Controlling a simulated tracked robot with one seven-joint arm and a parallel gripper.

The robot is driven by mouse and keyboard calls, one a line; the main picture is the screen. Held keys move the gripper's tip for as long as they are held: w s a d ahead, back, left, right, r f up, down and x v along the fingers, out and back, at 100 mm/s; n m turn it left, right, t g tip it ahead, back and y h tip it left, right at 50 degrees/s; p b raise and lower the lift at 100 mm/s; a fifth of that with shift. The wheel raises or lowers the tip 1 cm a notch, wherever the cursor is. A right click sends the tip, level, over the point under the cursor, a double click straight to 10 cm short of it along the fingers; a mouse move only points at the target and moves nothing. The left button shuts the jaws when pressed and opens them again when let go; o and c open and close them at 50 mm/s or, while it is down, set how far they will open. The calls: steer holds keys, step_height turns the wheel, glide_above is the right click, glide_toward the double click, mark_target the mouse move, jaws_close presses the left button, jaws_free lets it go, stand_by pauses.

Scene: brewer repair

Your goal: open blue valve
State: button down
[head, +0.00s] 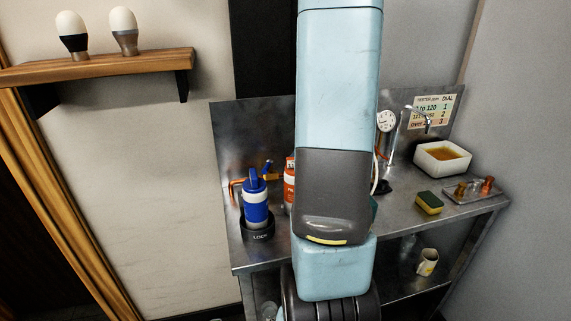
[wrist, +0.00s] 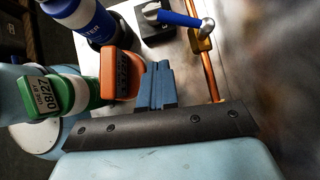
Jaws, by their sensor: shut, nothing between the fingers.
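The blue valve has a blue lever on a brass body, fitted to a copper pipe. In the head view the valve (head: 267,168) is at the back left of the metal bench, behind a blue-and-white bottle (head: 256,207). In the wrist view the blue lever (wrist: 181,19) lies at the top, across the brass body (wrist: 203,40). My gripper (wrist: 157,68) is shut and empty, its blue fingers pointing toward the valve and apart from it. In the head view my arm hides the gripper.
In the wrist view an orange-capped container (wrist: 121,73) and a green container (wrist: 75,93) with a date label stand close to the left of my fingers. The blue bottle (wrist: 88,20) is further up. The bench's right side holds a sponge (head: 429,203) and a white tub (head: 442,174).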

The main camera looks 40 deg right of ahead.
steer(key=s+v, duration=0.1)
steer(key=v, duration=0.6)
steer(key=shift+a, duration=0.4)
steer(key=shift+a, duration=0.1)
steer(key=s+a+r+n+h, duration=0.2)
steer(key=s+a+r+n, duration=0.1)
steer(key=a+n, duration=0.4)
steer(key=s+a+r+n+t+h, duration=0.1)
steer(key=s+a+r+n+h, duration=0.1)
steer(key=a+n, duration=0.6)
steer(key=s+a+r+n+t+h, duration=0.1)
steer(key=s+a+r+n+h, duration=0.2)
steer(key=a+n, duration=0.5)
steer(key=shift+s+a+r, duration=0.8)
steer(key=shift+a+r, duration=0.15)
